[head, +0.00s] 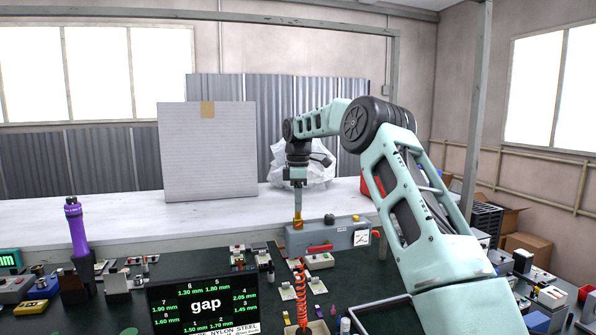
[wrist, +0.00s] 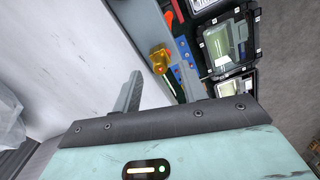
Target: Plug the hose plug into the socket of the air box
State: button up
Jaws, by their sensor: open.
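The grey air box (head: 347,239) stands at the back of the dark green bench, with a round gauge (head: 361,238) on its front right. A brass fitting (head: 298,223) stands upright at its left end and also shows in the wrist view (wrist: 159,59); I cannot tell if it is the hose plug, the socket or both joined. My gripper (head: 298,210) points down right over this fitting. In the wrist view my gripper (wrist: 160,88) has its fingers apart, with the fitting beyond them. A coiled orange hose (head: 302,293) runs up in front of the box; its upper end is unclear.
A black gap display (head: 205,306) stands at the front left. A purple tool (head: 76,232) stands upright at the left. Small parts crowd the bench around the box. A cardboard panel (head: 208,152) and a clear plastic bag (head: 325,166) stand on the pale shelf (head: 130,223) behind.

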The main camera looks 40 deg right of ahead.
notch_tip(320, 180, up, 15)
jog(key=p, duration=0.2)
jog(key=shift+f+p, duration=0.15)
jog(key=shift+p, duration=0.2)
dwell(0.3)
